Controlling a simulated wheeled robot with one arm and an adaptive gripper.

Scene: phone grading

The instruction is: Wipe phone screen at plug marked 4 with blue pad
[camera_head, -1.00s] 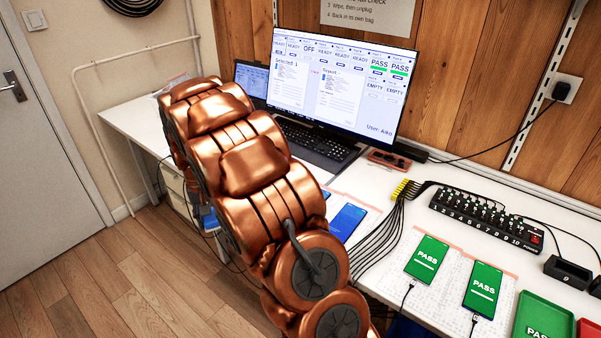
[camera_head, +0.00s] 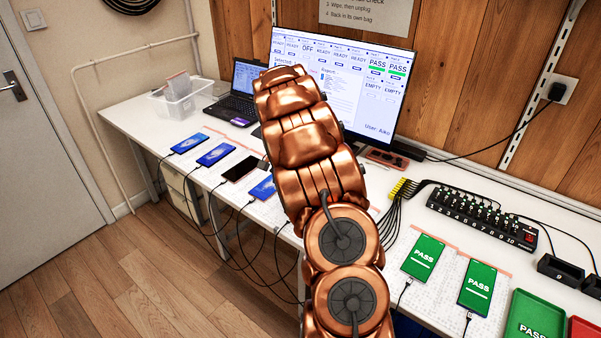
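Several phones lie in a row on the white desk. From the left, they are a blue-lit phone (camera_head: 190,143), another blue-lit phone (camera_head: 216,154), a dark-screened phone (camera_head: 240,168) and a fourth, blue-lit phone (camera_head: 263,188) partly covered by my arm. Cables run from the phones over the front edge, and I cannot read plug numbers at them. A black hub (camera_head: 482,216) carries the numbers 1 to 10. My copper arm crosses the middle of the view. My gripper does not show, and I see no blue pad.
A monitor (camera_head: 375,90) and a laptop (camera_head: 236,92) stand at the back. A clear bin (camera_head: 182,103) is at the far left. Two green PASS phones (camera_head: 424,257) (camera_head: 478,287), a green tray (camera_head: 537,318) and a red tray (camera_head: 584,330) are at the right.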

